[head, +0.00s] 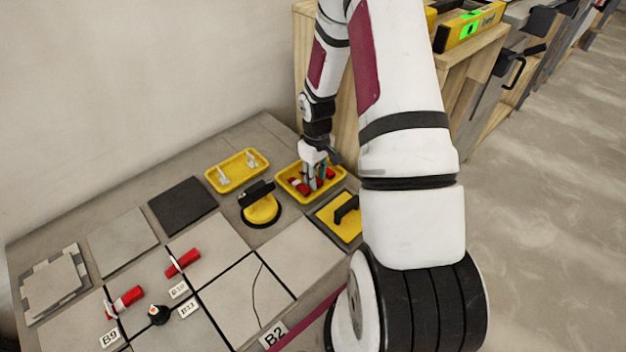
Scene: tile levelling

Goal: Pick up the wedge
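Red wedges (299,187) lie in a yellow tray (292,196) near the back right of the tiled surface. My gripper (318,183) points down into this tray, with its fingers among the red wedges. The fingers partly hide the wedges, and I cannot tell whether they are open or closed on one. Another red wedge (184,262) sits at a tile joint in the middle. One more red wedge (126,300) sits at a joint at the front left.
A second yellow tray (237,171) holds small white pieces. A yellow suction cup (261,209) and a yellow float (340,219) stand close to the gripper's tray. A wooden cabinet (470,75) with a yellow level (470,27) stands behind.

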